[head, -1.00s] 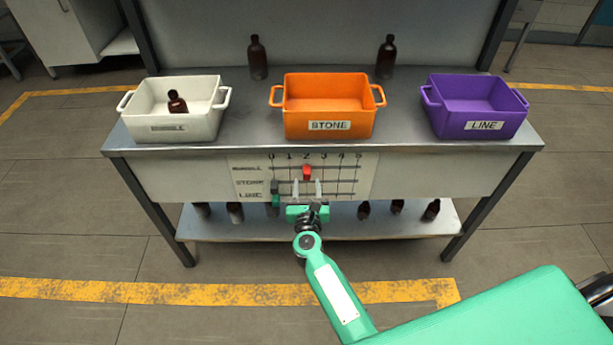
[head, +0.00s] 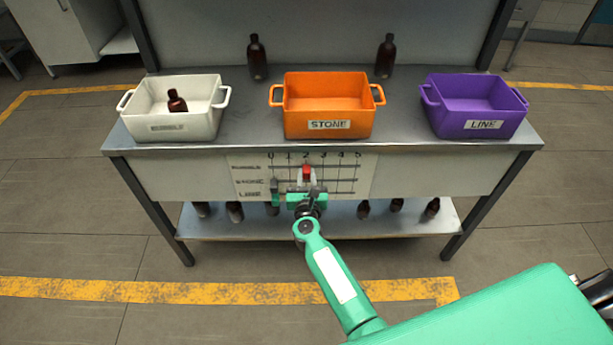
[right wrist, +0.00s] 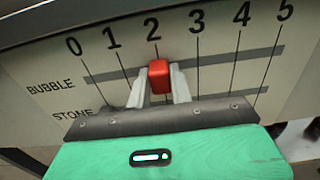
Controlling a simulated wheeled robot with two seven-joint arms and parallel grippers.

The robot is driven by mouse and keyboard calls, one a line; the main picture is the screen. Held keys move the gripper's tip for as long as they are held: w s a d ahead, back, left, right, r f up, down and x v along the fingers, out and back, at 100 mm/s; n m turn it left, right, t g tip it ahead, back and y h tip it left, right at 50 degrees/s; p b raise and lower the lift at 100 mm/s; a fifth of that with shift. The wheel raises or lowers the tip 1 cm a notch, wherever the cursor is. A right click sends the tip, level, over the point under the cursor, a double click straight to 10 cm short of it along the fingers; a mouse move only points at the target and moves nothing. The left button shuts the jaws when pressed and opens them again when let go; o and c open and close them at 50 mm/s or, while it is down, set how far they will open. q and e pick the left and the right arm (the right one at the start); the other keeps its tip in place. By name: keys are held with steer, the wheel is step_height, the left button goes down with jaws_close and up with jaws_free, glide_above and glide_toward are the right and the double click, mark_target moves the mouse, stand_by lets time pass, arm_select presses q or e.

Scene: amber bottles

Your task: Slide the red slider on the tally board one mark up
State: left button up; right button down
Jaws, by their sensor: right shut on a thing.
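The tally board (head: 362,180) is on the front of the bench, with marks 0 to 5 along its top. The red slider (head: 306,170) sits on the top row, labelled BUBBLE, at mark 2; the right wrist view shows it (right wrist: 159,76) under the numeral 2. My right gripper (head: 306,186) is at the board, its pale fingers on both sides of the slider, shut on it. The gripper body covers part of the lower rows. A dark green slider (head: 275,190) is near mark 0, lower on the board. My left gripper is not in view.
A white bin (head: 150,128) with a brown bottle inside, an orange bin (head: 358,124) and a purple bin (head: 455,126) stand on the bench. Two bottles stand behind them. Several bottles stand on the lower shelf (head: 335,228). The floor in front is clear.

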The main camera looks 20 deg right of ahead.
mark_target(323, 166)
steer(key=d, duration=0.2)
steer(key=s+d, duration=0.1)
steer(key=d, duration=0.1)
steer(key=shift+s+d, duration=0.2)
steer(key=shift+d, duration=0.3)
steer(key=c, duration=1.2)
jaws_free()
steer(key=shift+c, duration=0.2)
steer(key=shift+s+a+f, duration=0.1)
steer(key=shift+s+a, duration=0.15)
steer(key=shift+s, duration=0.3)
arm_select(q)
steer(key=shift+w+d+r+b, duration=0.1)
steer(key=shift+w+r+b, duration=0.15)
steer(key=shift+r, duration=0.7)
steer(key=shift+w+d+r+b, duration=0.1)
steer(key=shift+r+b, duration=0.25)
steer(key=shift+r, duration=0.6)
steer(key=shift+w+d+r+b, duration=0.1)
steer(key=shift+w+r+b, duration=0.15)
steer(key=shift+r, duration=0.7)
arm_select(e)
steer(key=v, duration=1.2)
steer(key=shift+s, duration=0.35)
